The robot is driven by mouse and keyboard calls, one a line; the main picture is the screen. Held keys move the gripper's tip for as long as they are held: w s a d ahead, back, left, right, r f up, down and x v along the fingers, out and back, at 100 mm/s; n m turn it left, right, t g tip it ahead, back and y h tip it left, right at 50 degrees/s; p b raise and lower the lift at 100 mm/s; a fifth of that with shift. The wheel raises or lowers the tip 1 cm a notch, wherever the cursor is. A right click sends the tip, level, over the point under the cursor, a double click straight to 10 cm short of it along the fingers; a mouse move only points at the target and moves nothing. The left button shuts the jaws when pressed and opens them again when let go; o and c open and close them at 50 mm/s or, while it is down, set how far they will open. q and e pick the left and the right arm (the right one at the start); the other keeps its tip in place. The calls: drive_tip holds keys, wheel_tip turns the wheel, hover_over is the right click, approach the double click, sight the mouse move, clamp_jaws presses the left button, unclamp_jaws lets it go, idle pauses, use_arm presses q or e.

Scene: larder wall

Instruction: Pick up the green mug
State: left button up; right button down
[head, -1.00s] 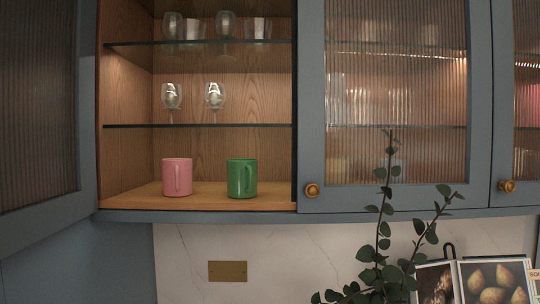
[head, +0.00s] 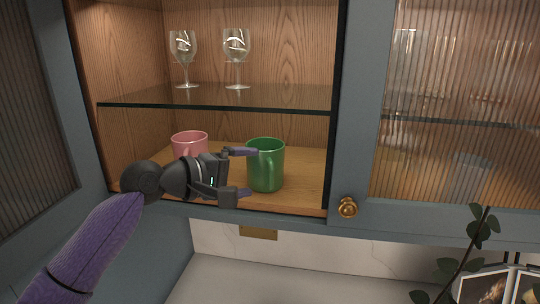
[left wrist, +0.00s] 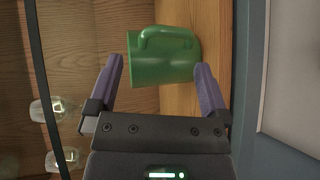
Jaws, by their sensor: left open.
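The green mug (head: 266,165) stands upright on the wooden bottom shelf of the open cabinet in the head view. Its handle faces the front. In the left wrist view the green mug (left wrist: 162,58) shows sideways, just past the fingertips and between their lines. My left gripper (head: 246,172) is open and empty at the left of the mug, its fingers pointing right towards it. In the left wrist view the gripper (left wrist: 160,75) shows both fingers spread apart. I cannot tell whether a finger touches the mug. My right gripper is out of view.
A pink mug (head: 190,146) stands left of the green one, partly hidden by my gripper. A glass shelf (head: 220,97) with wine glasses (head: 236,46) is above. A closed ribbed-glass door with a brass knob (head: 347,207) is at the right, the open door (head: 40,110) at the left.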

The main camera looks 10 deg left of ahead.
sight(267, 169)
use_arm(q)
drive_tip(key=x, duration=0.1)
drive_tip(key=p+x, duration=0.1)
drive_tip(key=x, duration=0.3)
drive_tip(key=shift+s+d+f+p, duration=0.1)
drive_tip(key=shift+s+d+p, duration=0.15)
drive_tip(key=shift+p, duration=0.1)
drive_tip(key=shift+w+d+f, duration=0.1)
drive_tip(key=shift+f, duration=0.05)
drive_tip(key=shift+c, duration=1.4)
drive_tip(key=c, duration=1.1)
